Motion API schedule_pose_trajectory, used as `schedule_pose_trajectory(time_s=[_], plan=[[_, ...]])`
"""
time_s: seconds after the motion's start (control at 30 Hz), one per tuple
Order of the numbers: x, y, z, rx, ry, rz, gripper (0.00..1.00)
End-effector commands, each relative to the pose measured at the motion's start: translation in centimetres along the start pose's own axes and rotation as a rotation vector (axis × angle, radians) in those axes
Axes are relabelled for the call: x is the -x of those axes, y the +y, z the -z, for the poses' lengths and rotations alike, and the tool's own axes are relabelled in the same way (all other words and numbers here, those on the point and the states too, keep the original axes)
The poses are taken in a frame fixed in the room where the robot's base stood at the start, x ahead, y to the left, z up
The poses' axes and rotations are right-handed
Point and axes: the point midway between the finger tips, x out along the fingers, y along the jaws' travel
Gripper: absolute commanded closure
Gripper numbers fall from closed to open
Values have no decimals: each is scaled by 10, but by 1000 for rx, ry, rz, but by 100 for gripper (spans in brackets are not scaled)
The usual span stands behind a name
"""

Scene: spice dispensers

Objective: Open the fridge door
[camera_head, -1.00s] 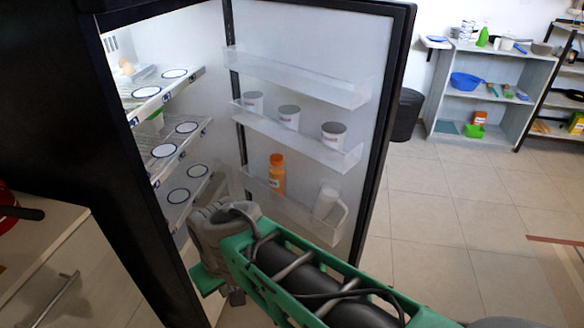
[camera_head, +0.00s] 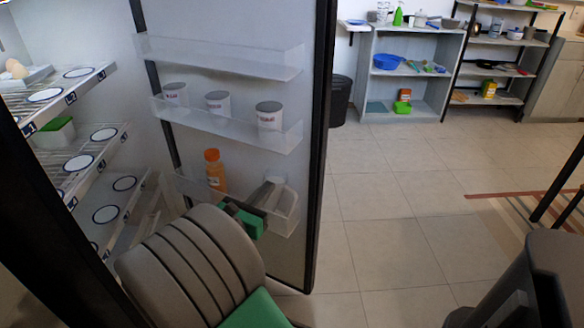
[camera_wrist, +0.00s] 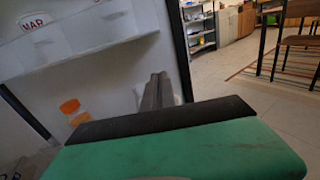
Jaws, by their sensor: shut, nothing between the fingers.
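The fridge door (camera_head: 240,28) stands wide open, its inner face toward me and its dark edge at right. Its clear bins hold several white tubs, an orange bottle (camera_head: 214,170) and a white jug (camera_head: 277,182). The fridge's inside, with shelves (camera_head: 60,92), shows at left. My gripper (camera_head: 248,214) is at the inner side of the door, in front of the lowest bin, and partly covers the jug. It is shut and empty. The wrist view shows the door's inner face (camera_wrist: 95,75) close by; whether the gripper touches it is unclear.
The tiled floor (camera_head: 390,210) right of the door is clear. A dark bin (camera_head: 340,100) and a grey shelf unit (camera_head: 412,90) stand at the back. Dark table legs (camera_head: 562,180) show at the far right.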

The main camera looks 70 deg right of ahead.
Motion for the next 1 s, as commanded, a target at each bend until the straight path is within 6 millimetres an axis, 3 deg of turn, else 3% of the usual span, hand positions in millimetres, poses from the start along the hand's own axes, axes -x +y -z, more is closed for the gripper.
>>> schedule_pose_trajectory(time_s=[0.2,0.43,0.8,1.0], plan=[[-10,-1,-11,34,-19,5,100],[-31,-3,-9,32,-13,8,100],[-106,-5,-4,22,-15,10,100],[-135,-3,-4,24,-14,6,100]])
